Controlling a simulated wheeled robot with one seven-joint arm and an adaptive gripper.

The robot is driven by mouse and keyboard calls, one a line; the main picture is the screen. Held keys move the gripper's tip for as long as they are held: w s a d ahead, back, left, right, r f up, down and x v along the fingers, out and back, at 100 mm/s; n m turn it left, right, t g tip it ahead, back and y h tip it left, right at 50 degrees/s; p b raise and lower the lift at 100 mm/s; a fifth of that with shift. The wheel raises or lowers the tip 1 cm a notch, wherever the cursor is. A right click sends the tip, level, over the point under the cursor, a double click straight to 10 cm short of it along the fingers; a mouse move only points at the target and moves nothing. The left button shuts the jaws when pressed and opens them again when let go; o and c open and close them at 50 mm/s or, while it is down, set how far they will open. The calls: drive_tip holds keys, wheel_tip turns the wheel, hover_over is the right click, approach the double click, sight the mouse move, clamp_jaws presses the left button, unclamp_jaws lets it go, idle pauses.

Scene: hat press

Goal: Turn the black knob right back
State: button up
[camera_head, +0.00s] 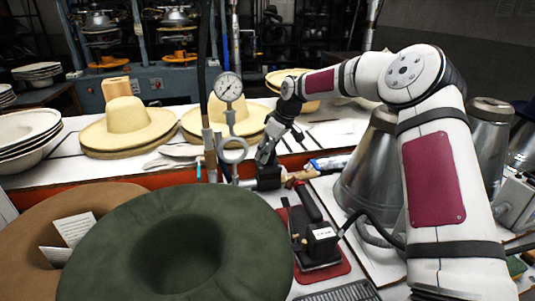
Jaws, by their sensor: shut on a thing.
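My gripper (265,152) points down beside the gauge post, just behind the green hat's brim. Its fingers are closed at the top of a small black piece (268,178), which I take to be the black knob. The fingers hide much of the place where they meet it, and its turn angle cannot be read from here. A round white pressure gauge (228,87) stands on a pipe to the left of my gripper.
A large green hat (110,235) and a brown hat (35,222) fill the front left. Straw hats (125,120) lie on the white bench behind. A black iron (318,245) on a red pad and a metal cone (368,175) stand to the right.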

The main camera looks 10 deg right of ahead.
drive_tip(key=n+g+b, duration=0.1)
drive_tip(key=n, duration=0.1)
drive_tip(key=n+g+y+b, duration=0.1)
drive_tip(key=n+b, duration=0.1)
drive_tip(key=n, duration=0.1)
drive_tip(key=shift+f+n, duration=0.1)
drive_tip(key=shift+n, duration=0.2)
drive_tip(key=shift+b, duration=0.35)
drive_tip(key=o, duration=1.1)
drive_tip(key=v, duration=1.2)
drive_tip(key=shift+d, duration=0.1)
